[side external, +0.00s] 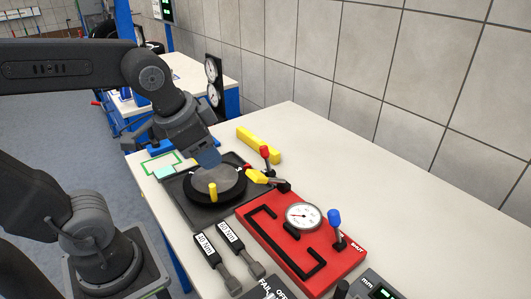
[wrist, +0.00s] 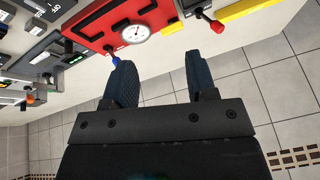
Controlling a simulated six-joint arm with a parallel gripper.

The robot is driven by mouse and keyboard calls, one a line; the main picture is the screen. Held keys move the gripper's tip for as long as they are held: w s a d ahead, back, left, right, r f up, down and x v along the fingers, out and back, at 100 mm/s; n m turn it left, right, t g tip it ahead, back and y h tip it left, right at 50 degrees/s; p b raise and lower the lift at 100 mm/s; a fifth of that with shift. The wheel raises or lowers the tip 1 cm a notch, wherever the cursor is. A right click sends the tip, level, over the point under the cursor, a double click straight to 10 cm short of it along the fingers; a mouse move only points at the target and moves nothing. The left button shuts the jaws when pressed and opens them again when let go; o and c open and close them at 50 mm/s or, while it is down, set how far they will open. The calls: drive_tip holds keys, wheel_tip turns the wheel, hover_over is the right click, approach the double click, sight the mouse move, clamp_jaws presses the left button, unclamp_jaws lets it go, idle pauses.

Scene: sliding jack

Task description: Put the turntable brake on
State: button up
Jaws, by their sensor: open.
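The turntable (side external: 232,193) is a dark round plate with a grey disc and an upright yellow peg (side external: 213,192), on a black base (side external: 190,207) in the side external view. At its right edge stands a small dark lever with a red knob (side external: 265,151), with yellow parts beside it. The red knob (wrist: 216,26) also shows at the top of the wrist view. I cannot tell for sure which part is the brake. My gripper (side external: 208,158) is above the turntable, seemingly touching nothing. In the wrist view its fingers (wrist: 158,62) are apart and empty.
A red panel (side external: 265,238) with a gauge (side external: 303,215), a black slot and a blue-knobbed lever (side external: 334,217) lies nearer the camera. Two labelled tools (side external: 208,247) lie left of it. A yellow bar (side external: 258,144) lies behind the turntable. The table's right side is clear.

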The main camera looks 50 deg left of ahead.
drive_tip(key=w+a+m+g+y, duration=0.2)
drive_tip(key=w+a+m, duration=0.1)
drive_tip(key=w+m, duration=0.5)
drive_tip(key=m+g+y, duration=0.2)
drive_tip(key=m, duration=0.7)
approach(264, 146)
drive_tip(key=x, duration=1.1)
clamp_jaws()
